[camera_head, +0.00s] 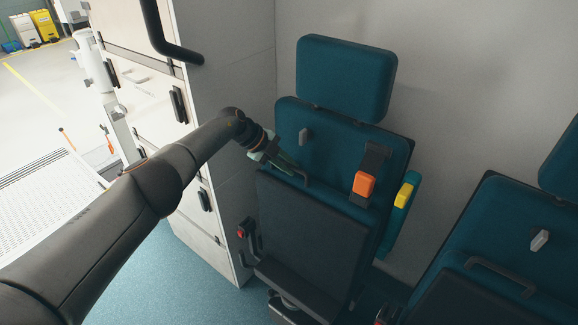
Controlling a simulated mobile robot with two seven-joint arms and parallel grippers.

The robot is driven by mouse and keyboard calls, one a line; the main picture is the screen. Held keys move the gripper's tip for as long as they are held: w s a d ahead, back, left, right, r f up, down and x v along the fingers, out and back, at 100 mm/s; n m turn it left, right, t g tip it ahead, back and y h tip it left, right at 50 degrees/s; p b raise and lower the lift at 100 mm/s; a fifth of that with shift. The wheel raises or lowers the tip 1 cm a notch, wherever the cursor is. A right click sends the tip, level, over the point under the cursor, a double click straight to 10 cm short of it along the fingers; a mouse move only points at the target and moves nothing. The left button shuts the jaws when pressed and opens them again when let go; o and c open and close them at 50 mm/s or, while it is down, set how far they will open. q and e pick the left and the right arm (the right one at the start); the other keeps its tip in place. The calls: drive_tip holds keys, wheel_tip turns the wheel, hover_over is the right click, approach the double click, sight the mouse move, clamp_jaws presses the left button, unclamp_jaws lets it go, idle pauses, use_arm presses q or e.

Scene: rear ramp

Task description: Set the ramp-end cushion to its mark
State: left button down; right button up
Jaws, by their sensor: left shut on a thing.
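The ramp-end seat (343,140) is the nearer teal seat, beside the grey cabinet. Its cushion (310,225) stands steeply tilted up against the backrest, its dark flat face towards me. A dark bar handle (303,178) is at the cushion's top edge. My left gripper (279,160) is shut at the left end of this handle; its fingertips are small and partly hidden here. I cannot make out a clear mark for the cushion. My right gripper is not in view.
A second seat (515,235) stands at the right. The grey cabinet (230,130) is close on the left. The ramp (45,200) lies far left.

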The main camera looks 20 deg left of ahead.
use_arm(q)
drive_tip(key=shift+w+d+r, duration=0.25)
drive_tip(key=shift+r, duration=0.05)
drive_tip(key=c, duration=1.2)
unclamp_jaws()
drive_tip(key=shift+c, duration=0.2)
drive_tip(key=shift+o, duration=0.7)
drive_tip(key=shift+w+d+f, duration=0.1)
drive_tip(key=shift+w, duration=0.05)
drive_tip(key=shift+o, duration=1.3)
drive_tip(key=shift+f, duration=0.1)
drive_tip(key=shift+f, duration=0.15)
